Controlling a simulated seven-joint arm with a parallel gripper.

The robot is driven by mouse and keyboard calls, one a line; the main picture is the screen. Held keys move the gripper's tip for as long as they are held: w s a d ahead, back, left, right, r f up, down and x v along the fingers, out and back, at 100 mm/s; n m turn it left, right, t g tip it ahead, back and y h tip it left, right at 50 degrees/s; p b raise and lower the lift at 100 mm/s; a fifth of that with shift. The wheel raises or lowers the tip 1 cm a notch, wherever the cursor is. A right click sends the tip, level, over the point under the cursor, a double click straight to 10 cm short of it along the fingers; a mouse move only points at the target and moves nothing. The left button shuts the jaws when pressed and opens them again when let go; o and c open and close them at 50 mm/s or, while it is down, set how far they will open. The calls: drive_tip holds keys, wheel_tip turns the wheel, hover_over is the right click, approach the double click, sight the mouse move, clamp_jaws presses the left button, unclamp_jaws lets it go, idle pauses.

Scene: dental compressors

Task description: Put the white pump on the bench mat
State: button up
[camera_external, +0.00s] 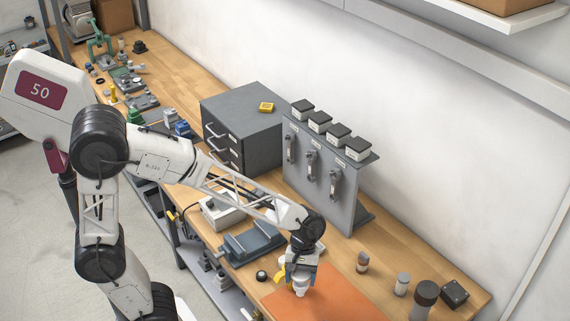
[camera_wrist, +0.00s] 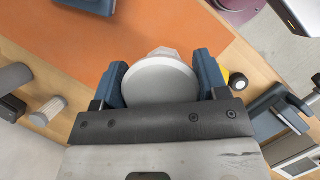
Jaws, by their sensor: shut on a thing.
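The white pump (camera_external: 301,288) is between the jaws of my gripper (camera_external: 299,274) at the near end of the bench. Its round white top (camera_wrist: 160,82) fills the space between the two blue fingers (camera_wrist: 162,85) in the wrist view. My gripper is shut on it. The orange bench mat (camera_external: 340,305) lies below and around the pump in the picture. It also shows in the wrist view (camera_wrist: 150,35). The pump looks upright. I cannot tell whether its bottom touches the mat, as its lower end is partly hidden.
A blue-grey vise-like block (camera_external: 252,243) and a small black round part (camera_external: 262,277) are left of the mat. Several small cylinders, one of them dark (camera_external: 425,296), stand to the right. A grey panel rack (camera_external: 325,175) and a drawer cabinet (camera_external: 243,125) stand behind.

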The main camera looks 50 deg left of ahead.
sight(296, 281)
drive_tip(key=s+f, duration=0.1)
drive_tip(key=s+d, duration=0.1)
drive_tip(key=s, duration=0.1)
drive_tip(key=shift+f, duration=0.35)
drive_tip(key=shift+w+d, duration=0.1)
drive_tip(key=w+d, duration=0.3)
drive_tip(key=w, duration=0.4)
drive_tip(key=w+d+f, duration=0.1)
drive_tip(key=w+d, duration=0.3)
drive_tip(key=w, duration=0.3)
drive_tip(key=shift+d+f, duration=0.25)
drive_tip(key=shift+f, duration=1.75)
drive_tip(key=shift+f, duration=0.1)
